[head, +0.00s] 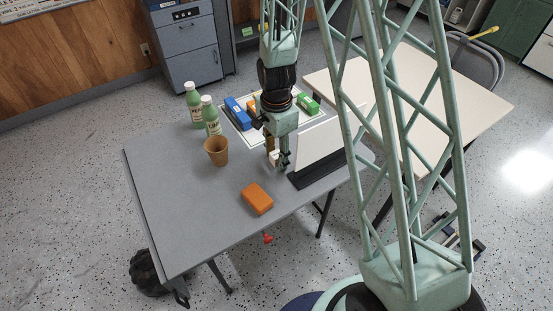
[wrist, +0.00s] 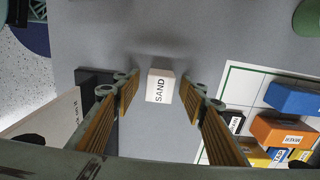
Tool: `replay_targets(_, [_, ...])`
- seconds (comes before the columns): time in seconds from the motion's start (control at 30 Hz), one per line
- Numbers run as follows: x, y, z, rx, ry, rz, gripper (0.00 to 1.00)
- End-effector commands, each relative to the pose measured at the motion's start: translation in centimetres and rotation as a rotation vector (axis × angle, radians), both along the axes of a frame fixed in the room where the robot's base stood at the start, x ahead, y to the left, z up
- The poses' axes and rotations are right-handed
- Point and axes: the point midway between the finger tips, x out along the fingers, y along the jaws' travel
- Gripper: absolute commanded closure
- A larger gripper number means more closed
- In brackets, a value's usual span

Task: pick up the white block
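The white block (wrist: 160,86) has "SAND" printed on its side and stands on the grey table (head: 170,215). In the wrist view it is between the two fingers of my gripper (wrist: 165,92), with a gap to each side. My gripper (head: 279,157) is open and points down over the table's right part, its fingers straddling the block. In the head view the fingers mostly hide the block. I cannot tell how far the fingertips are above the tabletop.
A white panel in a black stand (head: 318,170) is close to the gripper's right. A mat with blue (head: 236,113), orange and green (head: 309,104) blocks lies behind. A brown cup (head: 216,151), two green bottles (head: 212,118) and an orange block (head: 257,199) stand nearby. The table's left is clear.

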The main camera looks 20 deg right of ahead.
Motion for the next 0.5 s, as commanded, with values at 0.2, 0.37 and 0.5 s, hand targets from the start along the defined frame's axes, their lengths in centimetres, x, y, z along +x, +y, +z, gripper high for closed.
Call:
replay_targets(0.2, [0.00, 0.00, 0.02, 0.000, 0.000, 0.000, 0.61])
replay_targets(0.37, [0.00, 0.00, 0.01, 0.000, 0.000, 0.000, 0.61])
replay_targets(0.5, [0.00, 0.00, 0.02, 0.000, 0.000, 0.000, 0.61])
